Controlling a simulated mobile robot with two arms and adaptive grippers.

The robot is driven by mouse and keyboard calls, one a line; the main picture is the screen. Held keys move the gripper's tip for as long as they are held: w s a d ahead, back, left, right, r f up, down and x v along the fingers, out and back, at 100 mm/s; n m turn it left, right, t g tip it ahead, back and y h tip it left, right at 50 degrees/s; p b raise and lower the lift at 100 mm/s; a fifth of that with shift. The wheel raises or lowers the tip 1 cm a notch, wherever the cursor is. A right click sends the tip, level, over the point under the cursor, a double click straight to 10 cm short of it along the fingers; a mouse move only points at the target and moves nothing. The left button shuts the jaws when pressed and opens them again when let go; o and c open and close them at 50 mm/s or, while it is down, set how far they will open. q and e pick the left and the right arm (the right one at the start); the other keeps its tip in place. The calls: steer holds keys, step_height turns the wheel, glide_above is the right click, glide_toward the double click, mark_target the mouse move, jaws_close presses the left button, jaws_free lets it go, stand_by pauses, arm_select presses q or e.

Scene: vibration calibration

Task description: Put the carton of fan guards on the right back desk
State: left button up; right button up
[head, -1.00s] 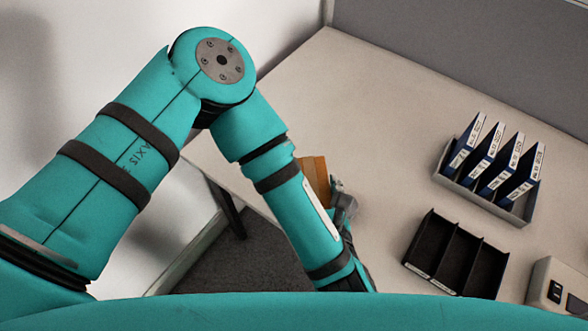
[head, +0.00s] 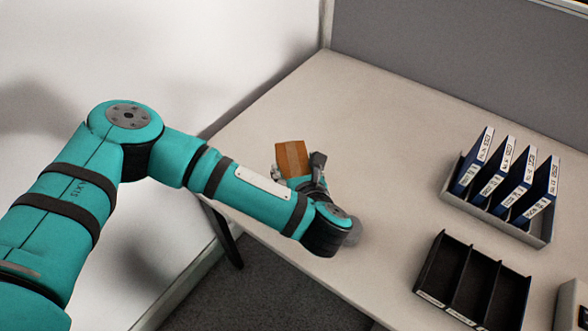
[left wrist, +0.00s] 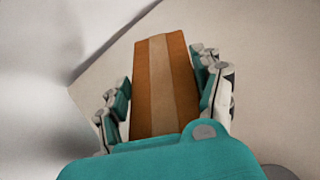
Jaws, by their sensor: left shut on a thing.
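The carton (head: 292,158) is a small brown box with a paler tape strip along its top. My left gripper (head: 296,170) is shut on it, over the left part of the desk (head: 375,110). In the left wrist view the carton (left wrist: 160,85) sits between the two fingers of the left gripper (left wrist: 165,95), one on each side. I cannot tell whether the carton touches the desk top. My right gripper is not in view.
A tray of blue binders (head: 505,185) stands at the right of the desk. A black divided tray (head: 472,280) lies in front of it, with a pale box (head: 572,305) at the right edge. A grey partition (head: 430,60) closes the back. The desk's back left is clear.

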arm_select(q)
steer(key=w, duration=0.2)
steer(key=shift+w+a+f, duration=0.1)
steer(key=shift+w+a, duration=0.05)
steer(key=shift+w, duration=0.25)
step_height(320, 180, down, 3)
steer(key=shift+r+p, duration=0.1)
steer(key=shift+p, duration=0.6)
steer(key=shift+f, duration=0.3)
steer(key=shift+f, duration=0.1)
steer(key=o, duration=1)
steer(key=shift+f, duration=0.1)
steer(key=shift+c, duration=0.2)
steer(key=o, duration=0.5)
